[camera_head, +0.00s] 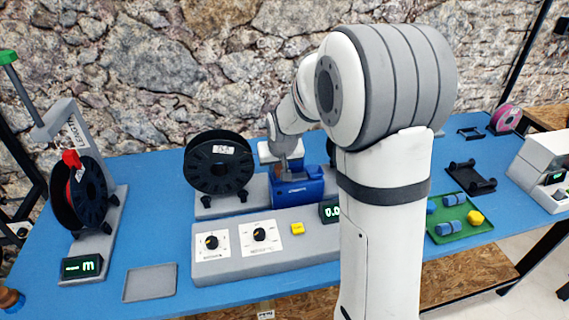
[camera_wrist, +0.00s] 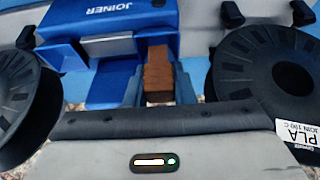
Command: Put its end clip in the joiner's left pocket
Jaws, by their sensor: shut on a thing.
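My gripper (camera_wrist: 158,78) is shut on a brown block-shaped clip (camera_wrist: 158,68), with one finger on each side of it. In the head view my gripper (camera_head: 287,162) is at the blue joiner (camera_head: 298,189), and a bit of the brown clip (camera_head: 283,163) shows there. In the wrist view the joiner's lettered body (camera_wrist: 112,15) is at the top, with a grey plate and a blue ledge (camera_wrist: 108,88) left of the clip. The clip is close to the joiner's edge. I cannot tell whether it touches, and no pocket can be clearly made out.
A black spool (camera_head: 219,162) stands left of the joiner. In the wrist view black spools flank my gripper at left (camera_wrist: 22,100) and right (camera_wrist: 270,85). A dial console (camera_head: 240,246) is in front. A green tray (camera_head: 460,228) and a black stand (camera_head: 471,178) are at right.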

